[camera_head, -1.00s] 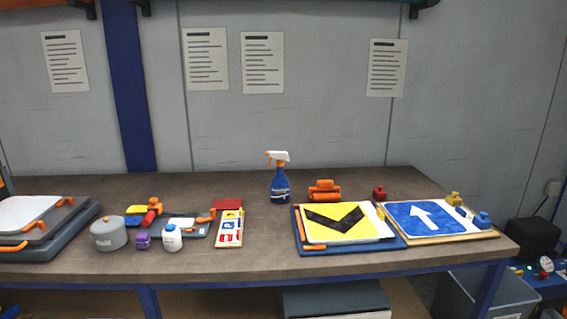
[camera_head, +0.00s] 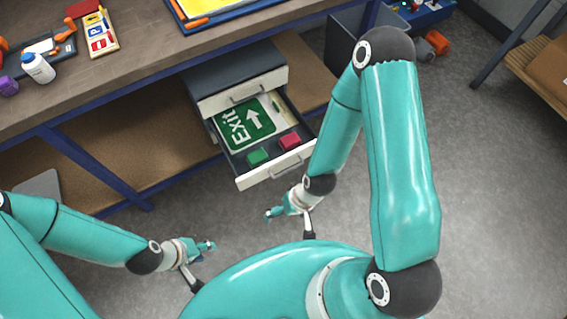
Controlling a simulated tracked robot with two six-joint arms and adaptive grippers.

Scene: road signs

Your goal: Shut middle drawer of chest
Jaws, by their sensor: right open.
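The chest (camera_head: 236,78) is grey and white and stands under the workbench. Its middle drawer (camera_head: 277,167) is pulled out toward me, with a bar handle on its white front. Inside lie a green Exit sign (camera_head: 243,123), a green block (camera_head: 258,157) and a red block (camera_head: 290,141). The top drawer (camera_head: 242,93) is shut; anything below is hidden. My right gripper (camera_head: 271,214) is open and empty, in front of the drawer and apart from it. My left gripper (camera_head: 211,247) is further left, low over the floor; its jaws are too small to read.
The workbench (camera_head: 132,62) is above, with a bottle (camera_head: 38,68) and signs on it. A blue brace (camera_head: 95,168) of the bench stands left of the chest. The floor before the drawer is clear. A wooden rack (camera_head: 527,62) stands at the far right.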

